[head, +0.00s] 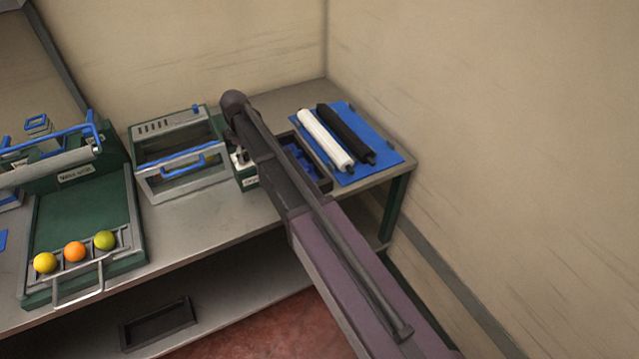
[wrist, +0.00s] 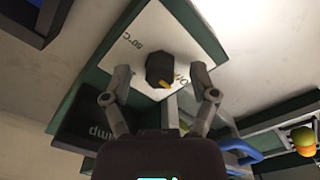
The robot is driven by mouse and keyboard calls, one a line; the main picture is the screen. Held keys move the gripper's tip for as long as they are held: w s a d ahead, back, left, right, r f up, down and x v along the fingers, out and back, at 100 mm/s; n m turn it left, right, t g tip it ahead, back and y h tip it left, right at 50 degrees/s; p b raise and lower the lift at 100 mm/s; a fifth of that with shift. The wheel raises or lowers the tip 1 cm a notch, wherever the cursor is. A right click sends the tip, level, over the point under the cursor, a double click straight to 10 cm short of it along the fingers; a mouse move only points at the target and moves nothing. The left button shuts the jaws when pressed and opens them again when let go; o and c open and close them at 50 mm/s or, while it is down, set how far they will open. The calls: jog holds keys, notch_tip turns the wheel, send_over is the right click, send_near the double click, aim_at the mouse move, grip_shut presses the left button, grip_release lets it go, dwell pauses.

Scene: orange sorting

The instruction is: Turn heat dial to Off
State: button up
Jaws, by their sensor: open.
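The heat dial (wrist: 160,70) is a black faceted knob with a yellow pointer mark, on a white plate (wrist: 128,48) of a green box. The plate reads "50°C" to the left; a partly hidden label beginning with "O" is to the right. The yellow mark sits at the knob's lower right, toward that label. My gripper (wrist: 161,76) is open, its two fingers on either side of the knob with gaps visible. In the head view the small green box (head: 247,178) stands beside the oven-like case, and my arm partly covers it.
A grey and green case with a blue handle (head: 184,163) stands just left of the box. A dark tray (head: 318,177) and a blue mat (head: 382,152) with two rollers lie to the right. A green tray (head: 85,215) holds several fruits at left.

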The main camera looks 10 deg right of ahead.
aim_at(245, 154)
jog(key=m, duration=1.8)
jog(key=shift+m, duration=0.3)
notch_tip(245, 154, up, 14)
jog(key=p, duration=1.4)
jog(key=s+d+f+n+b, duration=0.2)
jog(key=s+d+f+b, duration=0.3)
jog(key=s+d, duration=0.4)
jog(key=s+d+f+n+b, duration=0.2)
jog(key=s+d+f+b, duration=0.4)
jog(key=s+d, duration=0.4)
jog(key=shift+s+d+n, duration=0.3)
jog(key=shift+s, duration=0.2)
jog(key=shift+s+f, duration=0.1)
dwell(0.5)
jog(key=s+d+n, duration=0.1)
jog(key=s+d, duration=0.2)
jog(key=s, duration=0.2)
jog(key=shift+s+d, duration=0.25)
jog(key=shift+s, duration=0.1)
